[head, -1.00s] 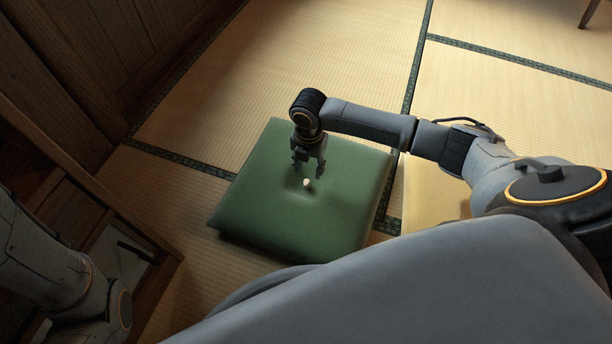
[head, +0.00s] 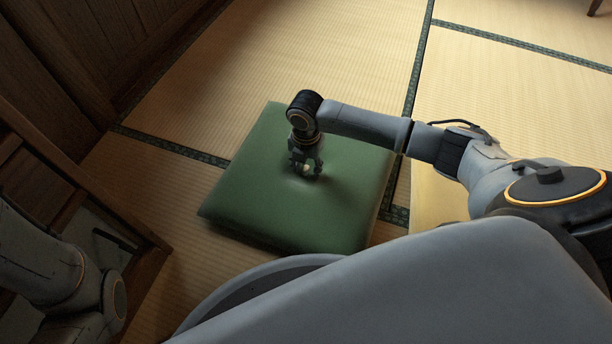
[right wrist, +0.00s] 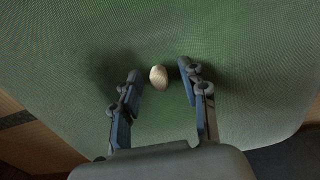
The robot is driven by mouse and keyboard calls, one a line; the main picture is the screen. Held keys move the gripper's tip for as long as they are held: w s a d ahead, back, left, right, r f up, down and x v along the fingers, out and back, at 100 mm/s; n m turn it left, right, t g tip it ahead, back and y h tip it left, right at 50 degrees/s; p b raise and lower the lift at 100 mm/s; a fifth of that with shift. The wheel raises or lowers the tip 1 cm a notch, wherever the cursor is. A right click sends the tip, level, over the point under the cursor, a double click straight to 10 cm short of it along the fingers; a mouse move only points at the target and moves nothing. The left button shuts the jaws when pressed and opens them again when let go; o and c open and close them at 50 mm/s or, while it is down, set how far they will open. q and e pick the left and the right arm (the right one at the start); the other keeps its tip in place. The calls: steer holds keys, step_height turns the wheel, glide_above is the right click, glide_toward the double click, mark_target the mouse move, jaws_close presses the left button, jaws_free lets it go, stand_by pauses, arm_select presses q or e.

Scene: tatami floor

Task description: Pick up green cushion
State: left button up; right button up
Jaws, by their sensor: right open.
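The green cushion (head: 262,208) is a flat square lying on the tatami floor, in the middle of the head view. It fills most of the right wrist view (right wrist: 60,60). A small pale tuft or button (right wrist: 158,77) sits at its middle, in a shallow dimple. My right gripper (head: 305,172) is over the cushion's middle, pointing down. Its fingers (right wrist: 160,90) are open, one on each side of the pale piece, close to the cushion surface. I cannot tell if the fingertips touch the cushion. My left arm shows at the lower left, but its gripper is not visible.
A wooden piece of furniture (head: 148,258) stands at the left, close to the cushion. The tatami floor (head: 330,50) beyond the cushion is clear.

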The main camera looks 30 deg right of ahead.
jaws_close()
steer(key=shift+r, duration=0.1)
stand_by(0.4)
